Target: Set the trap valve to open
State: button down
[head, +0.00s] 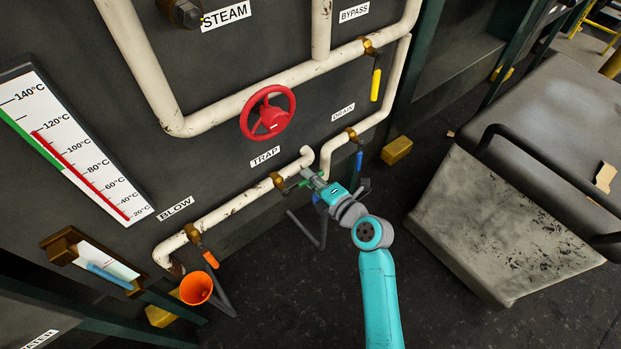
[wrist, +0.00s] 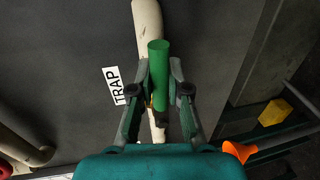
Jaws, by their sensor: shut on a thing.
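The trap valve is a brass body (head: 277,180) on the cream pipe below the TRAP label (head: 265,157). Its green lever (head: 291,188) is partly hidden by my gripper (head: 306,180) in the head view. In the wrist view the green lever (wrist: 159,75) stands upright in the picture, in front of the pipe (wrist: 147,18) and roughly in line with it. My gripper (wrist: 160,78) is shut on this lever, one finger on each side. The valve body is mostly hidden behind the lever there.
Nearby are the blue drain lever (head: 360,161), orange blow lever (head: 211,259), yellow bypass lever (head: 375,85) and red handwheel (head: 268,113). An orange funnel (head: 196,288) is at lower left. A grey cabinet (head: 500,225) stands at right, with open floor before it.

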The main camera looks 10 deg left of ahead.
jog(key=c, duration=1.1)
grip_release()
jog(key=v, duration=1.2)
